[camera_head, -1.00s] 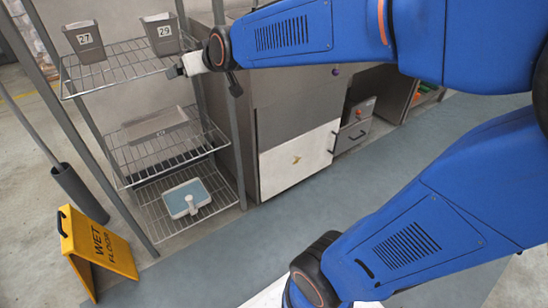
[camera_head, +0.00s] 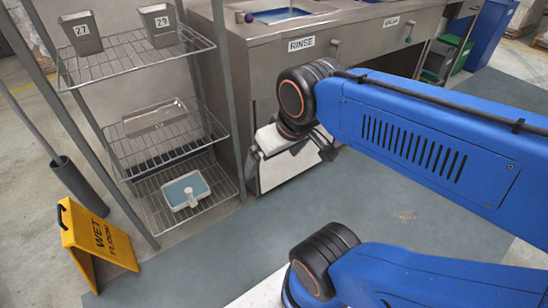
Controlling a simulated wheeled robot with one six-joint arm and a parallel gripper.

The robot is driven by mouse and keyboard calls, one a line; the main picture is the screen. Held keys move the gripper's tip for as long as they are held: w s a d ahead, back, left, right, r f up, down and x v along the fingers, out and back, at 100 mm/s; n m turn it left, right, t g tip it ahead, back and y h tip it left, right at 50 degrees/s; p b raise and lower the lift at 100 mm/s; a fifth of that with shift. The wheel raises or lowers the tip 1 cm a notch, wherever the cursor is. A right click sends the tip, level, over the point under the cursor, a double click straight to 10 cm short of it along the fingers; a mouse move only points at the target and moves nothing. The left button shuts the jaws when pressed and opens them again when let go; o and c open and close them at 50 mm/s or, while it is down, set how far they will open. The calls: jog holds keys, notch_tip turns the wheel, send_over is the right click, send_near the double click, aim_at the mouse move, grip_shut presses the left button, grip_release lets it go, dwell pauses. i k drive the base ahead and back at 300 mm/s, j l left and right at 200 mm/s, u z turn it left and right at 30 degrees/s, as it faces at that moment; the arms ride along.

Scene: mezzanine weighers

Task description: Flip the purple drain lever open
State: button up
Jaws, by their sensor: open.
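A small purple knob (camera_head: 248,17), which looks like the end of the drain lever, shows at the left end of the sink counter, by the basin above the RINSE label (camera_head: 301,44). It is too small to tell which way the lever is turned. My wrist partly hides the gripper and the cabinet front.
A wire rack (camera_head: 140,66) with bins 27 and 29 stands left of the sink unit. A yellow wet-floor sign (camera_head: 98,238) stands on the floor at lower left. Other small knobs (camera_head: 335,43) show along the counter front. The grey-blue floor strip is clear.

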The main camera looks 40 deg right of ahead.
aim_at(336, 55)
jog(key=z, duration=1.25)
jog(key=i, duration=0.25)
